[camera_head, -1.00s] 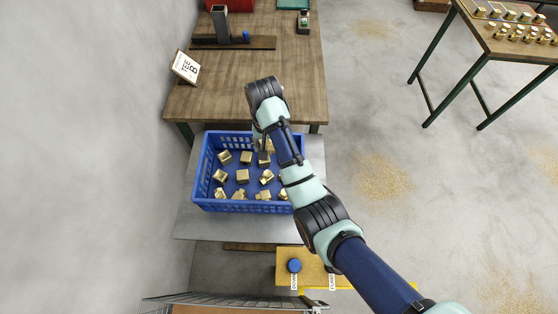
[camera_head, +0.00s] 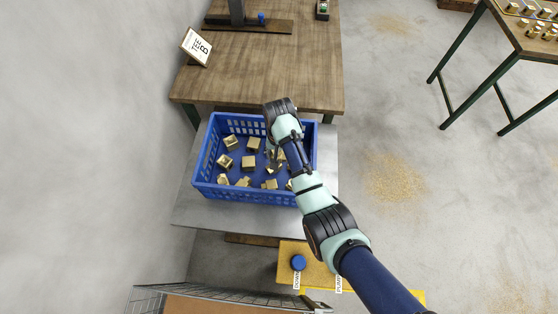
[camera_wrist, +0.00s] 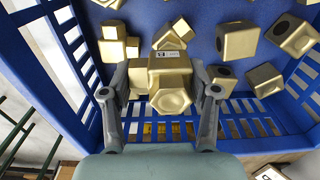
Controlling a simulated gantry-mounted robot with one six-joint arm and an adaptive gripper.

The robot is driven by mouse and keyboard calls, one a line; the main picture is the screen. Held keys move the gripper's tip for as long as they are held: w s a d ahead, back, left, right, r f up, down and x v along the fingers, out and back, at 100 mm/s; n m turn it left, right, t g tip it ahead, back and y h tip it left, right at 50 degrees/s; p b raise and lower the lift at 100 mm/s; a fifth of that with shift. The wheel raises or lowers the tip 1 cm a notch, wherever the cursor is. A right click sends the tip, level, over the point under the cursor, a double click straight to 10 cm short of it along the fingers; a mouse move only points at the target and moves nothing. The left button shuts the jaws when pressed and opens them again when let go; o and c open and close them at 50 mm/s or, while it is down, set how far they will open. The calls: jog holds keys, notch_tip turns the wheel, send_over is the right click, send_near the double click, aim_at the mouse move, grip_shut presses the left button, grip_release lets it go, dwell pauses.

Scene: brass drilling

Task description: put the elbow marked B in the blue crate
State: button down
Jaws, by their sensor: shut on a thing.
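The blue crate (camera_head: 206,190) stands on a grey sheet and holds several brass fittings. My gripper (camera_head: 274,160) is over the right part of the crate. In the wrist view my gripper (camera_wrist: 166,78) is shut on a brass fitting (camera_wrist: 169,82) with a hexagonal end and a small white label. The label is too small to read, so I cannot tell whether it is the elbow marked B. Several other brass fittings lie below it on the crate floor, near the far end of the wrist view.
A wooden table (camera_head: 265,75) behind the crate carries a card (camera_head: 197,46) reading TEE B. A yellow box (camera_head: 318,262) with a blue button (camera_head: 298,262) is in front, beside a wire cart (camera_head: 215,303). Another table with brass parts (camera_head: 535,30) stands at far right.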

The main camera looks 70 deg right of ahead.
jog(key=shift+f+b, duration=0.55)
jog(key=shift+f, duration=1.5)
jog(key=shift+f, duration=0.2)
jog(key=shift+c, duration=1.4)
grip_release()
jog(key=shift+r, duration=0.1)
notch_tip(320, 180, up, 12)
jog(key=p, duration=0.2)
jog(key=shift+p, duration=0.3)
